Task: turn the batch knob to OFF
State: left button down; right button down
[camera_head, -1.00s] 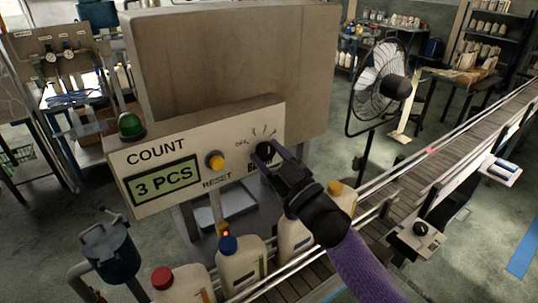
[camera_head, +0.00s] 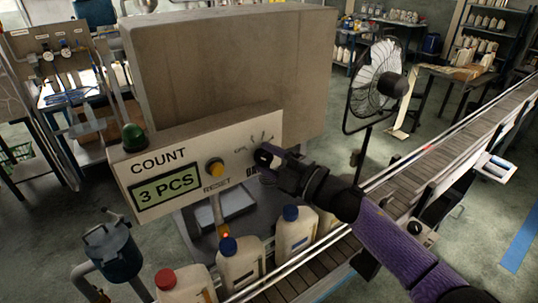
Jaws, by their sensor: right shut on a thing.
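The batch knob (camera_head: 263,157) is on the right part of the white control panel (camera_head: 143,166), under printed marks with an "OFF" label at their left. My right gripper (camera_head: 270,160) reaches in from the right and is shut on the knob, hiding most of it, so I cannot tell where its pointer stands. The panel also bears the word COUNT, a green display (camera_head: 166,187) reading "3 PCS", and a yellow RESET button (camera_head: 215,167). My left gripper is not in view.
White bottles with red (camera_head: 165,280), blue (camera_head: 228,245) and blue (camera_head: 290,213) caps stand on the conveyor (camera_head: 420,170) below the panel. A green lamp (camera_head: 133,137) tops the panel's left end. A black fan (camera_head: 378,85) stands behind at right.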

jog(key=shift+r+n+g+p, duration=0.1)
jog(key=shift+n+g+p, duration=0.25)
jog(key=shift+n, duration=0.55)
jog(key=shift+n+h, duration=0.3)
jog(key=shift+c, duration=0.8)
grip_release()
jog(key=b+v, duration=0.1)
jog(key=v, duration=0.9)
jog(key=shift+w, duration=0.1)
